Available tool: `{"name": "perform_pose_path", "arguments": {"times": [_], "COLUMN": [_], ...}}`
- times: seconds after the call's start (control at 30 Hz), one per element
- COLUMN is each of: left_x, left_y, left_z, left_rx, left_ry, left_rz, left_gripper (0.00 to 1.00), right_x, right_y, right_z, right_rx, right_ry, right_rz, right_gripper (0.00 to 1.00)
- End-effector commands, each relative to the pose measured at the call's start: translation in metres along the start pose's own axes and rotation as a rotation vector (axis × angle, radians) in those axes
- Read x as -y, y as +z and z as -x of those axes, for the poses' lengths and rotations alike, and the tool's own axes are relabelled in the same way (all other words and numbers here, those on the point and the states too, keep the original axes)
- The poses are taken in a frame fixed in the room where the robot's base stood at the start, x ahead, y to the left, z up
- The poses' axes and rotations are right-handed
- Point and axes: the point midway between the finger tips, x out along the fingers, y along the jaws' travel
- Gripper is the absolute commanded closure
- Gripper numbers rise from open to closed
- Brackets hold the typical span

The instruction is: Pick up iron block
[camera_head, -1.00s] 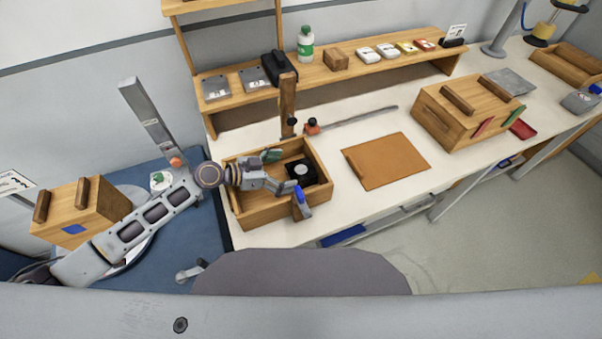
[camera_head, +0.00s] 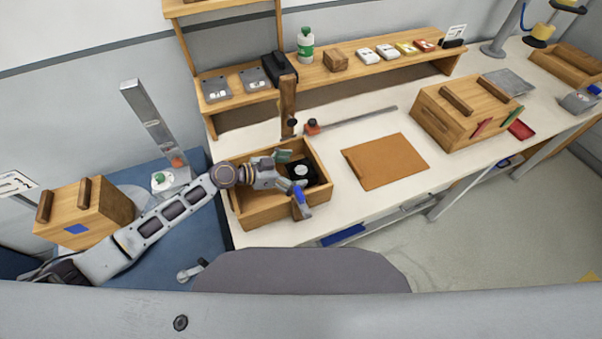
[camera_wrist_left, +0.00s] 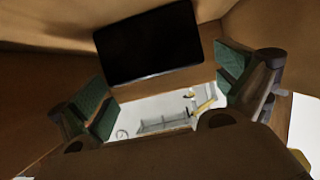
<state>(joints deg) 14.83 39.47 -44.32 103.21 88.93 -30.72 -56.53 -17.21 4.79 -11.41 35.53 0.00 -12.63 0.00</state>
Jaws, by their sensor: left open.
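A black block with a pale round mark (camera_head: 302,169), which looks like the iron block, lies in the open wooden box (camera_head: 262,211) on the bench. In the left wrist view a dark rectangular block (camera_wrist_left: 150,45) lies ahead of the fingers, above the middle of the picture. My left gripper (camera_head: 292,177) is inside or just over the box, on the left side of the block. It also shows in the left wrist view (camera_wrist_left: 163,90), its green-padded fingers spread wide with nothing between them. I cannot tell whether a finger touches the block. My right gripper is out of view.
The box walls stand close around the gripper. A brown board (camera_head: 386,161) lies right of the box, and a lidded wooden box (camera_head: 465,110) stands farther right. An upright wooden post (camera_head: 288,103) rises behind the box. A shelf (camera_head: 385,75) runs along the back.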

Motion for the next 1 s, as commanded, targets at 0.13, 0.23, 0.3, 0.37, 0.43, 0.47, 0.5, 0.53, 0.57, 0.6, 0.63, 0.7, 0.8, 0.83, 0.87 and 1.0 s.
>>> {"name": "perform_pose_path", "arguments": {"times": [0.13, 0.23, 0.3, 0.37, 0.43, 0.47, 0.5, 0.53, 0.57, 0.6, 0.63, 0.7, 0.8, 0.83, 0.87, 1.0], "left_x": [0.000, 0.000, 0.001, 0.000, 0.000, 0.000, 0.000, 0.000, 0.000, 0.000, 0.000, 0.000, 0.000, 0.000, 0.000, 0.000], "left_y": [-0.002, -0.002, -0.002, -0.002, -0.001, -0.001, -0.001, 0.000, 0.000, 0.000, 0.000, 0.000, 0.000, 0.000, 0.000, 0.000], "left_z": [-0.014, -0.022, -0.026, -0.029, -0.031, -0.031, -0.031, -0.031, -0.031, -0.031, -0.031, -0.031, -0.031, -0.031, -0.031, -0.031], "left_rx": [-0.001, -0.001, -0.001, -0.002, -0.001, -0.001, 0.000, 0.000, 0.000, 0.000, 0.000, 0.000, 0.000, 0.000, 0.000, 0.000], "left_ry": [-0.001, -0.001, -0.001, -0.001, 0.000, 0.000, 0.000, 0.000, 0.000, 0.000, 0.000, 0.000, 0.000, 0.000, 0.000, 0.000], "left_rz": [0.001, 0.000, 0.000, -0.001, -0.001, -0.001, -0.001, -0.001, -0.001, -0.001, -0.001, -0.001, -0.001, -0.001, -0.001, -0.001], "left_gripper": [0.00, 0.00, 0.00, 0.00, 0.00, 0.00, 0.00, 0.00, 0.00, 0.00, 0.00, 0.00, 0.00, 0.00, 0.00, 0.12], "right_x": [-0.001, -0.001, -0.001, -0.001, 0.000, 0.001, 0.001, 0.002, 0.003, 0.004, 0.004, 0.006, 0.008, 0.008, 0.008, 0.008], "right_y": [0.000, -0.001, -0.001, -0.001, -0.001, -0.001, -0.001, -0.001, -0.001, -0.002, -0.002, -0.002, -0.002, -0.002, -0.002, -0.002], "right_z": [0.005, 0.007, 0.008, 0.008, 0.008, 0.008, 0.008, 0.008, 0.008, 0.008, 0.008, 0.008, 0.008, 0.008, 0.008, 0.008], "right_rx": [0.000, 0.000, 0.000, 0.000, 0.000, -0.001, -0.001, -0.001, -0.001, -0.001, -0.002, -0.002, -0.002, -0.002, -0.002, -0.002], "right_ry": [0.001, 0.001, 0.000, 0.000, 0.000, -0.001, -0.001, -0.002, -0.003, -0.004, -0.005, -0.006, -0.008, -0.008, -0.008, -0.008], "right_rz": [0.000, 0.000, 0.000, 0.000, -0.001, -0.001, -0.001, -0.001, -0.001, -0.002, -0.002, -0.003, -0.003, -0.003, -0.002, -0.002], "right_gripper": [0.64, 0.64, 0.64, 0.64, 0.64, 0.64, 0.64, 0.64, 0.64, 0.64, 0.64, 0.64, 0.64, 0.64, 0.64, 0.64]}}
